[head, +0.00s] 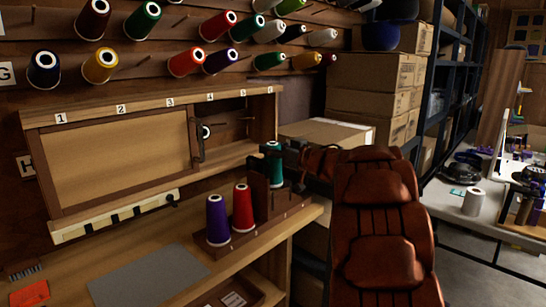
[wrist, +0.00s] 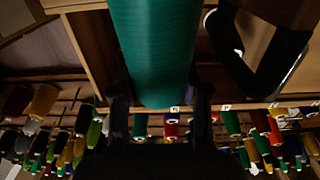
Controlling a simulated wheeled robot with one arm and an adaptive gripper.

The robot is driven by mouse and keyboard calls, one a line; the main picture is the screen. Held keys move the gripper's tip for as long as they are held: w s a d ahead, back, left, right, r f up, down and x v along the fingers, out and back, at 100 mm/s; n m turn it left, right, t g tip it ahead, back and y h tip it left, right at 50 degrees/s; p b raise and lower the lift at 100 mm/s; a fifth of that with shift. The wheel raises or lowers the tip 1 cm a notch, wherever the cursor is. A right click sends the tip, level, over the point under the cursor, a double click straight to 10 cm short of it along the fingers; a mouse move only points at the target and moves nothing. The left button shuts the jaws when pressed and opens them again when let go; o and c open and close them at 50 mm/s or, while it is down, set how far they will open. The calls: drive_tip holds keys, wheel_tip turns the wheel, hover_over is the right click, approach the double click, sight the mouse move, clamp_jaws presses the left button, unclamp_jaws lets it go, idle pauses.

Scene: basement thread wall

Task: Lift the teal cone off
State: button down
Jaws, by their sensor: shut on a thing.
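The teal cone (head: 275,172) is upright at the right part of the dark wooden rack (head: 228,247), just behind an upright brown board. My gripper (head: 283,152) reaches in from the right at the cone's upper part. In the wrist view the teal cone (wrist: 155,45) fills the top middle, between the two dark fingers of my gripper (wrist: 158,98), which is shut on it. I cannot tell whether the cone's base touches the rack or hangs just above it. A purple cone (head: 217,220) and a red cone (head: 242,208) stand on the rack's left part.
The brown upright board (head: 258,198) stands between the red and teal cones. Behind is a numbered cabinet with a sliding panel (head: 118,160). A grey mat (head: 150,277) lies on the bench. Thread cones hang on wall pegs above. Cardboard boxes (head: 375,75) are stacked behind.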

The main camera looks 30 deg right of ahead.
drive_tip(key=shift+r, duration=0.2)
wheel_tip(320, 180, up, 4)
drive_tip(key=p, duration=0.5)
drive_tip(key=shift+p, duration=0.3)
